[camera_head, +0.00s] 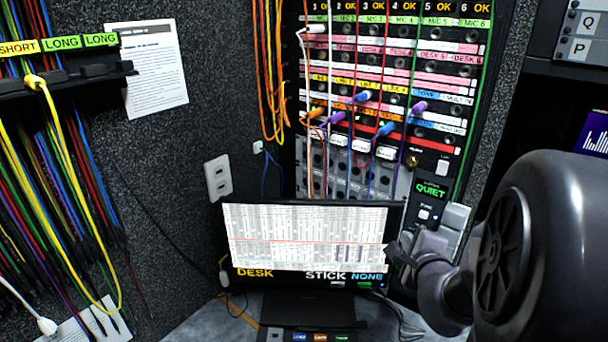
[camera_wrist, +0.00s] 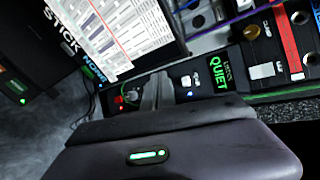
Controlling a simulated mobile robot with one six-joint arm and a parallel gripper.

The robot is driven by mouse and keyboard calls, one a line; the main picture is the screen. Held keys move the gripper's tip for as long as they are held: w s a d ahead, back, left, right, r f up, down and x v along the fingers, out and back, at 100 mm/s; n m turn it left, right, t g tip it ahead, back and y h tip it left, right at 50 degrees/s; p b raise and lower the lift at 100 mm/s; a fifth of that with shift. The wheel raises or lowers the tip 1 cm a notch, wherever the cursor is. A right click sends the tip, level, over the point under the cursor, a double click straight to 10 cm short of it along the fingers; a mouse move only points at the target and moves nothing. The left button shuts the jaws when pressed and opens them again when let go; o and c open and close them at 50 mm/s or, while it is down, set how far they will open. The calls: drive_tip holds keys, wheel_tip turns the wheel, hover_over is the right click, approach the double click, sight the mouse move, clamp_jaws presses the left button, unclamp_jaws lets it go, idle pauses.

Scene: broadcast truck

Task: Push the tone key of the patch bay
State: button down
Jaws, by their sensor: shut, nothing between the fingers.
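The patch bay (camera_head: 345,65) stands at the back, with rows of labelled jacks and several cords plugged in. To its lower right is a dark panel with a green QUIET display (camera_head: 431,189). Below the display is a small white key (camera_head: 424,214), seemingly the tone key; its label is too small to read surely. The key also shows in the wrist view (camera_wrist: 186,81), beside the display. My gripper (camera_head: 391,253) is shut and empty, in front of the panel's lower part and right of the monitor. It is below the key and appears apart from it.
A monitor (camera_head: 305,238) reading DESK, STICK and NONE stands left of my gripper. A white lamp switch (camera_head: 442,168) sits above the QUIET display. Loose cords hang on the left wall and across the patch bay. A dark rack (camera_head: 570,70) stands at right.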

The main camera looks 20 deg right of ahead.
sight(424, 215)
drive_tip(key=w+d+p, duration=0.2)
drive_tip(key=w+d, duration=0.1)
drive_tip(key=d, duration=0.3)
drive_tip(key=shift+d+p, duration=0.15)
drive_tip(key=shift+p, duration=0.15)
drive_tip(key=shift+d, duration=0.1)
idle(1.7)
drive_tip(key=shift+w+d, duration=0.2)
drive_tip(key=shift+d, duration=0.1)
